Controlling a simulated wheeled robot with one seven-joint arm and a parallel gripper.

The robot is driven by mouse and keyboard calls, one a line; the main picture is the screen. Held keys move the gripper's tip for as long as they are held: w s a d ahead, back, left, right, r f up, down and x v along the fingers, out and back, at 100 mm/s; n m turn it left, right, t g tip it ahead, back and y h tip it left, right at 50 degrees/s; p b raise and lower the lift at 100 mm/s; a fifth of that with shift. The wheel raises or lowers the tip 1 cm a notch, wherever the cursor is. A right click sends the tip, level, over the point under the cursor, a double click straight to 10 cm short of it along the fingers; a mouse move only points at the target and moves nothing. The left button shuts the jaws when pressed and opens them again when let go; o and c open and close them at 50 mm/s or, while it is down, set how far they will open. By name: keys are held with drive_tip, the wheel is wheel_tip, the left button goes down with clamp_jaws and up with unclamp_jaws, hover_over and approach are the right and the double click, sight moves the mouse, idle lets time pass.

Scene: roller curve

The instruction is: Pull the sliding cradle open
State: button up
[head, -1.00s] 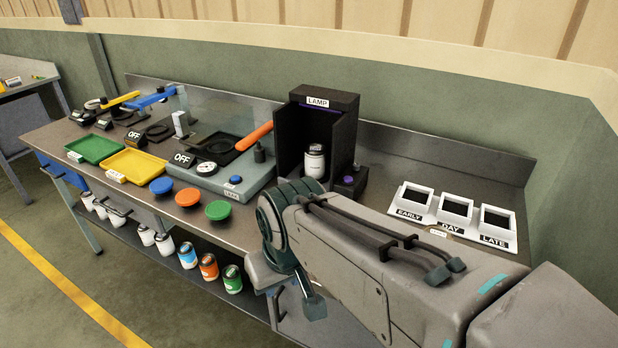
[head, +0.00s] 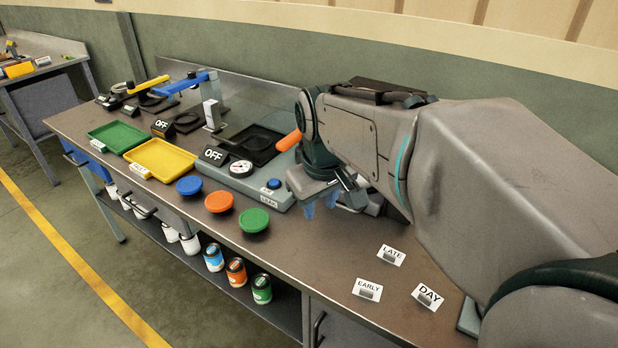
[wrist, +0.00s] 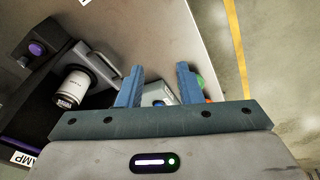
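In the wrist view, a grey cradle (wrist: 103,68) with what looks like a bar handle shows at the dark lamp box (wrist: 28,118). A white canister (wrist: 70,88) with a dark lid is at the box's mouth, beside the grey part. My gripper (wrist: 160,68) is open, with a gap between its blue fingers. The left finger is near the cradle's bar in the picture; I cannot tell whether they touch. In the head view, my gripper (head: 320,204) points down over the bench, right of the grey gauge unit (head: 240,182). My arm hides the cradle and canister there.
A purple button (wrist: 36,48) stands beside the lamp box. The bench (head: 300,250) also holds green, orange and blue discs (head: 254,220) and an orange handle (head: 288,140). Cards marked EARLY, DAY and LATE (head: 391,255) lie near its front. The bench front centre is clear.

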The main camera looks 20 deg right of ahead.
drive_tip(key=w+d+f+n+g+h+b, duration=0.1)
drive_tip(key=w+d+f+n+b, duration=0.15)
drive_tip(key=w+d, duration=0.45)
drive_tip(key=w+d+f+n+g+b, duration=0.1)
drive_tip(key=w+d+f+n+b, duration=0.15)
drive_tip(key=w, duration=0.75)
drive_tip(key=f, duration=0.4)
drive_tip(key=w+d+f+b, duration=0.1)
drive_tip(key=f, duration=0.3)
drive_tip(key=d+f, duration=0.1)
drive_tip(key=f, duration=0.3)
drive_tip(key=shift+w+f, duration=0.2)
drive_tip(key=shift+w, duration=0.15)
clamp_jaws()
